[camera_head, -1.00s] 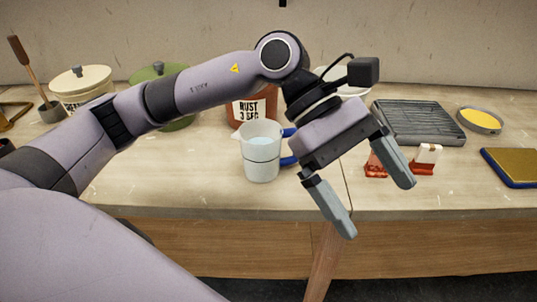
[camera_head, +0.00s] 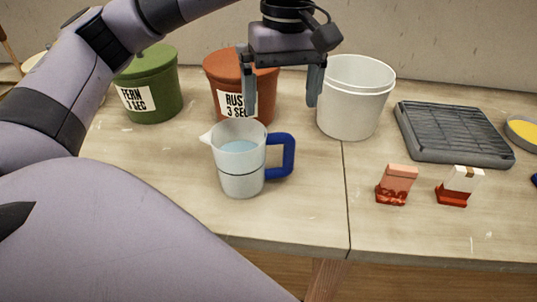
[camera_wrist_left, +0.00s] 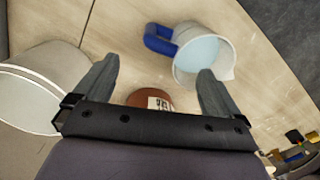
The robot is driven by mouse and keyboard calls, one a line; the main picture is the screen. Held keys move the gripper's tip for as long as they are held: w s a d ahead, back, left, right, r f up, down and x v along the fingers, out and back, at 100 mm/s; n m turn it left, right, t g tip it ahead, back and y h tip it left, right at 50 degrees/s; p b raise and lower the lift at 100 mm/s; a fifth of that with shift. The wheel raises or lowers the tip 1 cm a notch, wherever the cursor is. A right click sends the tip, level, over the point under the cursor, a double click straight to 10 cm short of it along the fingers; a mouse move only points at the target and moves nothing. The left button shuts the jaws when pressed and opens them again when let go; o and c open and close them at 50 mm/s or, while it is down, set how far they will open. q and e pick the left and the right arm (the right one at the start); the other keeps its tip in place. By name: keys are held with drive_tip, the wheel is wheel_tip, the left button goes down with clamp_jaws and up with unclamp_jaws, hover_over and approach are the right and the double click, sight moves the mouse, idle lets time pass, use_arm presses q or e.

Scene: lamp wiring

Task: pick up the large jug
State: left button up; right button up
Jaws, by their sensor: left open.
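The large jug (camera_head: 240,160) is a translucent measuring jug with a blue handle (camera_head: 282,156) on its right and pale blue liquid inside. It stands upright on the table, left of the seam. My left gripper (camera_head: 281,98) is open and empty, pointing down, above and behind the jug's handle in the head view. In the left wrist view the jug (camera_wrist_left: 203,57) shows beyond the fingertips, its blue handle (camera_wrist_left: 160,38) lying ahead of the gap between the fingers (camera_wrist_left: 157,72). Neither finger visibly touches the jug. My right gripper is in neither view.
Behind the jug stand a green lidded pot (camera_head: 150,88), a rust-coloured pot (camera_head: 226,70) and a white bucket (camera_head: 352,105). To the right are a grey ribbed tray (camera_head: 452,135) and two small red-based items (camera_head: 396,184). The table in front of the jug is clear.

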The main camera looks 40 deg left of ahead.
sight(279, 134)
use_arm(q)
drive_tip(key=f+b, duration=0.2)
drive_tip(key=f, duration=0.1)
drive_tip(key=shift+s+f, duration=0.15)
drive_tip(key=shift+s, duration=0.25)
wheel_tip(279, 134, down, 6)
drive_tip(key=shift+s+d+f, duration=0.1)
drive_tip(key=shift+s+f, duration=0.05)
drive_tip(key=shift+f, duration=0.45)
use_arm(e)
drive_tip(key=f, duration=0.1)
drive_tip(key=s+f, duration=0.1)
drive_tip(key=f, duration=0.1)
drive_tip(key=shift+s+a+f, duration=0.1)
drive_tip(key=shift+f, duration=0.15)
use_arm(q)
drive_tip(key=c, duration=1.8)
drive_tip(key=shift+o, duration=0.2)
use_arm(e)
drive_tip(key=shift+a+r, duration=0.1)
